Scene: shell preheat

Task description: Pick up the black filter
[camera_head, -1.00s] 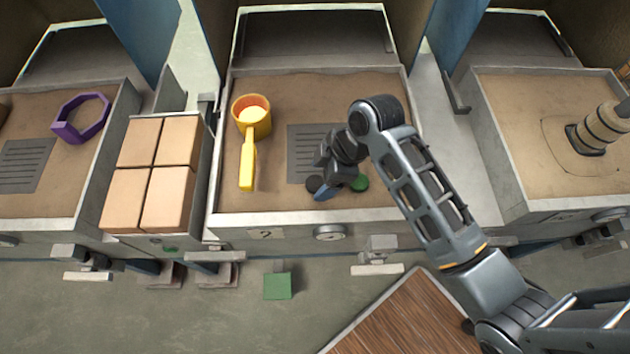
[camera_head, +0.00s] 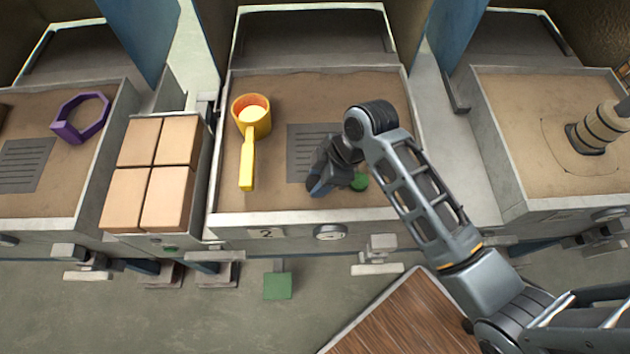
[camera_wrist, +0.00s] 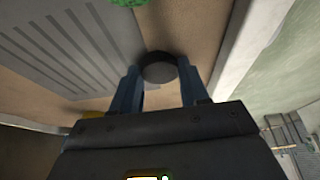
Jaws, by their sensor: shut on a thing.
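The black filter (camera_wrist: 160,68) is a dark round disc between my two blue fingertips in the wrist view. My gripper (camera_wrist: 160,85) is shut on it. In the head view my gripper (camera_head: 318,186) is low over the front part of the middle sand tray (camera_head: 285,218), beside a grey slotted plate (camera_head: 297,140). The filter is hidden behind my gripper in the head view. I cannot tell whether it touches the sand.
A green round piece (camera_head: 359,181) lies just right of my gripper. A yellow ladle (camera_head: 247,160) lies to the left in the same tray. Tan blocks (camera_head: 167,200) and a purple ring (camera_head: 68,131) are further left. The tray's walls surround the work area.

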